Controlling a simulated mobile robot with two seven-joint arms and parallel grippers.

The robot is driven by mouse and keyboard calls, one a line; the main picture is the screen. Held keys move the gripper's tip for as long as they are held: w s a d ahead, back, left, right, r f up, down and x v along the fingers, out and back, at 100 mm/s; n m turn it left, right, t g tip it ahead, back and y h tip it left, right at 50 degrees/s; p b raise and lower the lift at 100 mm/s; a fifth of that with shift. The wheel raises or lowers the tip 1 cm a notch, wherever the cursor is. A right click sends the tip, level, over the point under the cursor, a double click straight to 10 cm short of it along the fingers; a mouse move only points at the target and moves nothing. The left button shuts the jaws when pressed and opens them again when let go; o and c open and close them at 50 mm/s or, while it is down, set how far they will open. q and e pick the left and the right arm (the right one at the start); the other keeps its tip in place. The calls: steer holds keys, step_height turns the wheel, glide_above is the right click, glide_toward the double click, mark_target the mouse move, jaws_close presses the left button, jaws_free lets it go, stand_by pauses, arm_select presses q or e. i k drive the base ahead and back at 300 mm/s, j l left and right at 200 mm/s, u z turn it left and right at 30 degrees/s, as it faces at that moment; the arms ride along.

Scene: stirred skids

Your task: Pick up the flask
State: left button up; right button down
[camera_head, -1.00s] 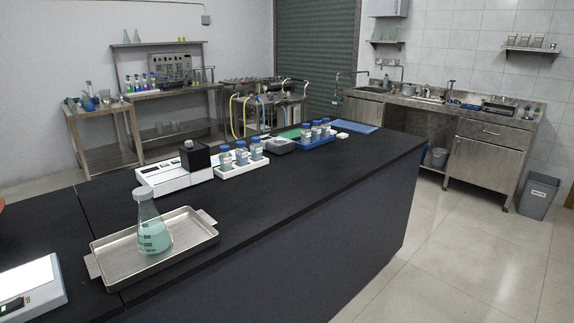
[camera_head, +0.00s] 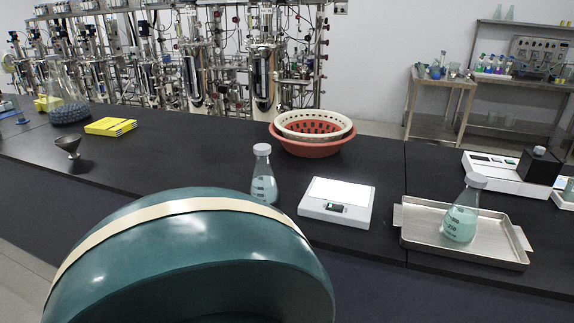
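A capped conical flask (camera_head: 461,215) with pale green liquid stands upright on a steel tray (camera_head: 420,246) at the right of the black bench. A second capped flask (camera_head: 264,180) with pale blue-green liquid stands upright on the bench left of the white scale; the rounded teal shape in front comes close to its base in the picture. Neither of my grippers is in view, and nothing is seen touching either flask.
A large teal shape (camera_head: 190,240) with a cream band blocks the lower left foreground. A white scale (camera_head: 336,210) sits between the flasks. Red and cream baskets (camera_head: 300,147), a yellow item (camera_head: 110,126) and a funnel (camera_head: 68,147) stand on the bench. A white instrument (camera_head: 492,175) stands behind the tray.

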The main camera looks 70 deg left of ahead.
mark_target(264, 185)
steer(key=u, duration=2.35)
